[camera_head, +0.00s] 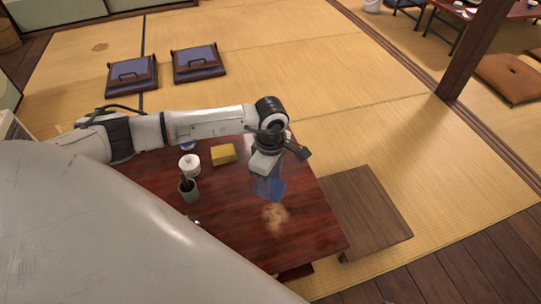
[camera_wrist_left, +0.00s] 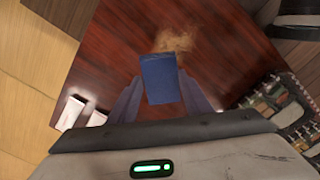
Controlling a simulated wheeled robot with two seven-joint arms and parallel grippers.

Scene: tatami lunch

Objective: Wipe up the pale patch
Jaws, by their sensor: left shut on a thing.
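The pale patch (camera_head: 275,217) is a tan, irregular smear on the dark red wooden table (camera_head: 235,215), near its right-hand end. It also shows in the left wrist view (camera_wrist_left: 176,40), just beyond the blue cloth. My left gripper (camera_head: 269,180) is over the table and is shut on a blue cloth (camera_head: 270,190). In the left wrist view the cloth (camera_wrist_left: 160,80) is a flat blue block between the two fingers (camera_wrist_left: 160,98). The cloth is beside the patch; whether it touches the table I cannot tell. My right gripper is not in view.
A yellow box (camera_head: 223,154), a white lidded jar (camera_head: 189,166) and a dark green cup (camera_head: 188,191) with utensils stand on the table left of my gripper. A wooden bench (camera_head: 365,212) is at the table's right side. The tabletop around the patch is clear.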

